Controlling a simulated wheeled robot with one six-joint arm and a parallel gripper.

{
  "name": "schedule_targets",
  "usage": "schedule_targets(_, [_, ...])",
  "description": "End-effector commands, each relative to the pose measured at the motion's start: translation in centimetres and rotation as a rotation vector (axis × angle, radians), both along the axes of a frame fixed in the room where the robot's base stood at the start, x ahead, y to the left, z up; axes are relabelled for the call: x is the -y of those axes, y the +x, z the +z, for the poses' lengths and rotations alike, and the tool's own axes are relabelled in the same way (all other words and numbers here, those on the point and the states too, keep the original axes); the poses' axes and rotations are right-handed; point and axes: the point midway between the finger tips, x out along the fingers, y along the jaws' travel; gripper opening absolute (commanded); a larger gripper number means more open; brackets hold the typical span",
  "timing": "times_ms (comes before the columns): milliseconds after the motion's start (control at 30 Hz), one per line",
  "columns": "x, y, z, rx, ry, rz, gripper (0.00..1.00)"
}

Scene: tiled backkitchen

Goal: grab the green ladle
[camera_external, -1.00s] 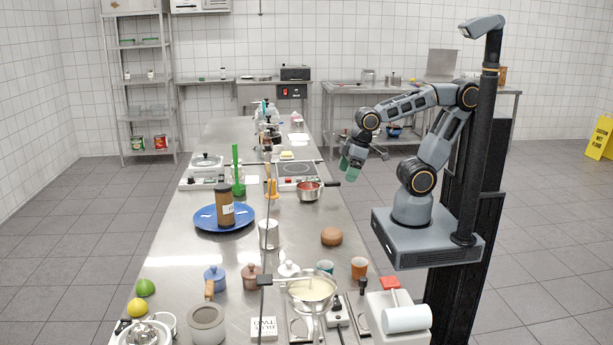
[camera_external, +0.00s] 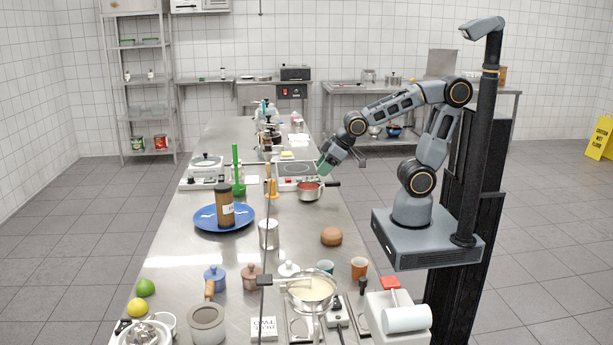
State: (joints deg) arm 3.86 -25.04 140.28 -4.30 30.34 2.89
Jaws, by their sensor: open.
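An orange utensil (camera_external: 271,188) stands nearer the ladle. A brown jar (camera_external: 225,205) stands on the blue plate (camera_external: 203,217).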

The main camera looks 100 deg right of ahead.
Motion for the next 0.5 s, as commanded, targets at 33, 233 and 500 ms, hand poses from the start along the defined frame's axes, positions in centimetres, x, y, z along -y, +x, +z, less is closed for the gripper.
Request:
schedule_targets(33, [1.2, 2.3, -0.3, 0.072, -0.014, -0.022, 0.45])
schedule_targets(233, [5.4, 10.6, 0.9, 0.439, -0.058, -0.052, 0.45])
schedule_targets(500, [8.8, 16.0, 2.2, 0.81, -0.056, -0.012, 0.45])
